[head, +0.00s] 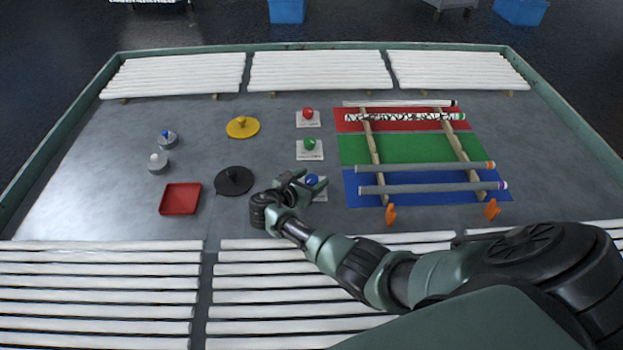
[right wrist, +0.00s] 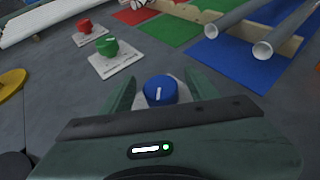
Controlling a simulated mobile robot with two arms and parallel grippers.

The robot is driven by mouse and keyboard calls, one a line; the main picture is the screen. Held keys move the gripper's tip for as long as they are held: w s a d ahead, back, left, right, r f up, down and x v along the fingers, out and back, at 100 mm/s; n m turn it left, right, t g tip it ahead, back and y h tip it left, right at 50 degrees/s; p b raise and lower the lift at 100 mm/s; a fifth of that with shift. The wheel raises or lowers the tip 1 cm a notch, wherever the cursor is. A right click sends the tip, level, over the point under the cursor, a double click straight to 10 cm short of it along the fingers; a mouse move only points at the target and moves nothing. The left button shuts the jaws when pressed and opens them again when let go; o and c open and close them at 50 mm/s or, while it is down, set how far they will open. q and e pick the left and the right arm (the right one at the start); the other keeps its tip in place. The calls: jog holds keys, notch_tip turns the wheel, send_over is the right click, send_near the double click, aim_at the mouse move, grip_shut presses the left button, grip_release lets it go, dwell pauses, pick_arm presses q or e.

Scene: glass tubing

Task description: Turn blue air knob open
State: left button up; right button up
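The blue knob (head: 312,180) sits on a white plate (head: 321,194) at the near end of a column of three knobs. In the right wrist view the blue knob (right wrist: 160,90) shows a white pointer line on its top, running roughly toward and away from the gripper. My right gripper (head: 309,186) is open, with one finger on each side of the blue knob. In the right wrist view its fingers (right wrist: 160,92) stand left and right of the knob; contact cannot be told. My left gripper is not in view.
A green knob (head: 309,144) and a red knob (head: 308,113) stand behind on white plates. A black disc (head: 234,181) and red tray (head: 180,199) lie left. Grey tubes (head: 430,187) rest on wooden rails to the right. White tubes (head: 100,270) line the front.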

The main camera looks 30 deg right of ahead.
jog(key=shift+a, duration=0.1)
jog(key=v, duration=0.7)
jog(key=shift+s+a+r, duration=0.1)
jog(key=shift+a+r, duration=0.05)
jog(key=shift+a, duration=0.1)
